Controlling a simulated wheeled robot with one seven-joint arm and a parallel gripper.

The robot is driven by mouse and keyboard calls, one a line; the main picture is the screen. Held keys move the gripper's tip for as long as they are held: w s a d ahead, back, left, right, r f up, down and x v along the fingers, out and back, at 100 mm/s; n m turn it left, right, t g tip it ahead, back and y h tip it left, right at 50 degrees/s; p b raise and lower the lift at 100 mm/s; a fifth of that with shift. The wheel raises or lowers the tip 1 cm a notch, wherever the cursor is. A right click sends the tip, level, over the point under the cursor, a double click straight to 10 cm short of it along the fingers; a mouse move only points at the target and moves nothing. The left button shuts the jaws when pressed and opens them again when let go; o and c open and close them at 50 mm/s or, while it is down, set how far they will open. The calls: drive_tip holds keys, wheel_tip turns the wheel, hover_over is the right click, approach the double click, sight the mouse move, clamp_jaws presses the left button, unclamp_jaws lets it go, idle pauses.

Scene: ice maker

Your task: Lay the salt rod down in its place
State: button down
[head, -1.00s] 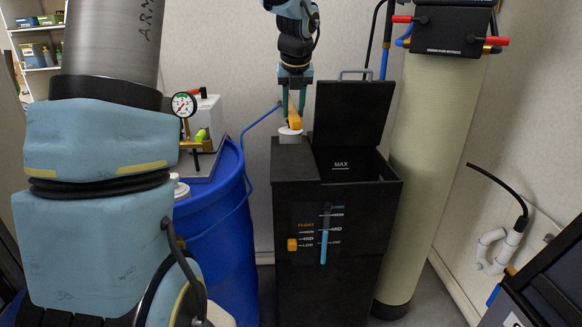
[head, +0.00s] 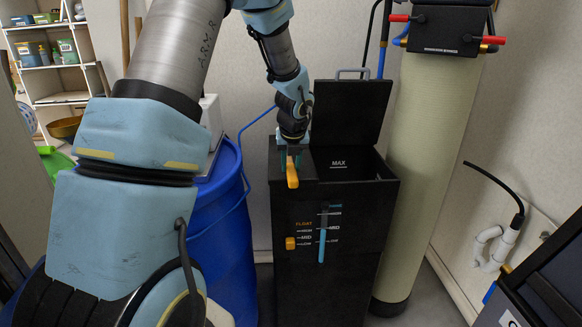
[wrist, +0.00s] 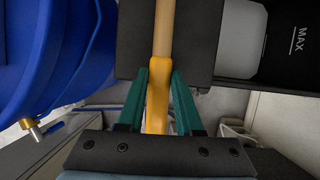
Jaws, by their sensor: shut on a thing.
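The salt rod has an orange handle (head: 292,174) and a pale wooden shaft. In the wrist view, the handle (wrist: 158,88) sits between the green fingers of my gripper (wrist: 160,92), which is shut on it. The shaft (wrist: 163,28) runs up out of the picture over the black left top of the tank. In the head view, my gripper (head: 290,152) is low at the front left of the black tank (head: 335,225), and the handle juts out toward me past its front edge. I cannot tell whether the rod touches the tank top. The rod's far end is hidden.
The tank's lid (head: 348,110) stands open, with the bin marked MAX to the right of the rod. A blue barrel (head: 225,240) stands close on the left. A tall cream cylinder (head: 430,160) stands on the right. Shelves (head: 62,60) are at the far left.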

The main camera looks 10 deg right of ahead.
drive_tip(key=shift+f, duration=0.4)
drive_tip(key=c, duration=0.6)
unclamp_jaws()
drive_tip(key=shift+f, duration=0.1)
drive_tip(key=shift+f, duration=0.1)
